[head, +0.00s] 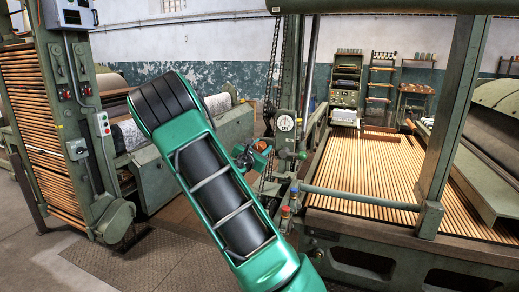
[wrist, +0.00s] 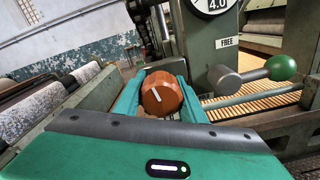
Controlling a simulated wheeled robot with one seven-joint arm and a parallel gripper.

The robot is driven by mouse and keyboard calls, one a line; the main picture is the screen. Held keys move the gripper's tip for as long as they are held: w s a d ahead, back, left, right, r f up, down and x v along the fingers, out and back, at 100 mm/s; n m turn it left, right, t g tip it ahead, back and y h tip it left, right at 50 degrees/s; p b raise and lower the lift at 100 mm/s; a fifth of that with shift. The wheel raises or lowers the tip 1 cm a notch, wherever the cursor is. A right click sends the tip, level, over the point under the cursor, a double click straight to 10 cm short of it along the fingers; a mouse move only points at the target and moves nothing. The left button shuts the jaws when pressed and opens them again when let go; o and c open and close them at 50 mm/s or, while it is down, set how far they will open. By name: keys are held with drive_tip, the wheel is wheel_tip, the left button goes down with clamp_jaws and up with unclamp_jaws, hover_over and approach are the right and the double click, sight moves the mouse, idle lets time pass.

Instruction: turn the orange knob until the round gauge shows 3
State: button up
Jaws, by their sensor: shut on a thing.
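The orange knob (wrist: 161,95) sits between the two teal fingers of my gripper (wrist: 158,88) in the wrist view. My gripper is shut on it. A pale pointer line on the knob's face slants to the upper right. In the head view the knob (head: 260,145) is small and partly hidden by my gripper (head: 253,151). The round gauge (head: 286,123) is on the green post just right of the knob, its face too small to read there.
A lever with a green ball end (wrist: 281,68) stands right of the knob, near a plate reading "FREE" (wrist: 228,42). Chains (head: 270,80) hang beside the post. A slatted wooden bed (head: 370,170) lies to the right. A loom frame (head: 45,120) stands left.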

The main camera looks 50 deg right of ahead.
drive_tip(key=n, duration=0.3)
drive_tip(key=shift+w+a+n, duration=0.2)
drive_tip(key=shift+n, duration=1.6)
drive_tip(key=shift+r, duration=0.1)
drive_tip(key=o, duration=0.8)
drive_tip(key=shift+d, duration=0.1)
drive_tip(key=shift+s+d, duration=0.1)
drive_tip(key=shift+s, duration=0.1)
drive_tip(key=v, duration=1.1)
